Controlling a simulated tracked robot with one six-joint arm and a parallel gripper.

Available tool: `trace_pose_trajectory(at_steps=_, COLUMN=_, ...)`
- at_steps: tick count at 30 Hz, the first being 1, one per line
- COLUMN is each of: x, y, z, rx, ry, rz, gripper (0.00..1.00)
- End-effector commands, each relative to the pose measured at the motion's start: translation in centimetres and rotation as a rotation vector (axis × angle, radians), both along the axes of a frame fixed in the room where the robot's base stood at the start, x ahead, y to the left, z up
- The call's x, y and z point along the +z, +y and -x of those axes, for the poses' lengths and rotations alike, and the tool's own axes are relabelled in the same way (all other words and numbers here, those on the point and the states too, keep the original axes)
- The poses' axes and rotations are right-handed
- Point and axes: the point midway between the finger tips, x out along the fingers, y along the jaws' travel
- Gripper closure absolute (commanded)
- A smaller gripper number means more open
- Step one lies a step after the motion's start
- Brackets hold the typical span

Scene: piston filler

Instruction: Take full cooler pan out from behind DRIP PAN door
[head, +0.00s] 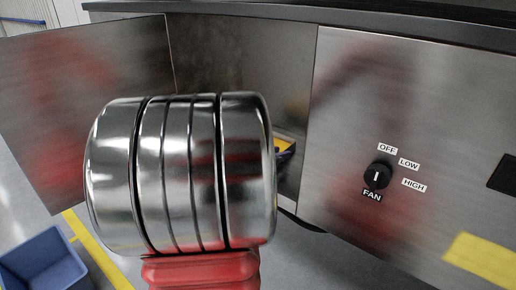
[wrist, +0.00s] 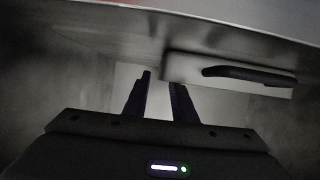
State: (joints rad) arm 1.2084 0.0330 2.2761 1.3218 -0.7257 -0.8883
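The open door (head: 85,100) swings out at the left in the head view and bares a steel compartment (head: 245,55); no DRIP PAN label is readable. In the dim wrist view a pale metal front, which looks like the pan (wrist: 185,68), carries a black bar handle (wrist: 250,75). My gripper (wrist: 160,80) is inside the compartment with its two dark fingers apart and nothing seen between them. The handle lies to the right of the fingers, apart from them in the picture. In the head view my arm hides most of the compartment and the gripper.
A panel with a FAN knob (head: 377,175) stands right of the opening. A small yellow and dark patch (head: 283,146) shows past my arm; I cannot tell what it is. A blue bin (head: 42,262) stands on the floor at lower left, near a yellow floor line (head: 95,255).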

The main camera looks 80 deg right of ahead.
Motion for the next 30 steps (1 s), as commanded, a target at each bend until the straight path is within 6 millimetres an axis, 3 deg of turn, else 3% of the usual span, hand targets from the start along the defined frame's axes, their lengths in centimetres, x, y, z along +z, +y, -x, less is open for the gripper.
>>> trace_pose_trajectory(at_steps=7, x=-0.2, y=-0.8, z=0.4, rx=-0.001, ry=-0.001, rz=-0.001, gripper=0.76)
trace_pose_trajectory(at_steps=18, x=-1.5, y=-4.2, z=1.8, rx=0.000, ry=0.000, rz=-0.001, gripper=0.76)
trace_pose_trajectory(at_steps=30, x=-1.6, y=-4.5, z=1.9, rx=0.001, ry=0.000, rz=0.000, gripper=0.76)
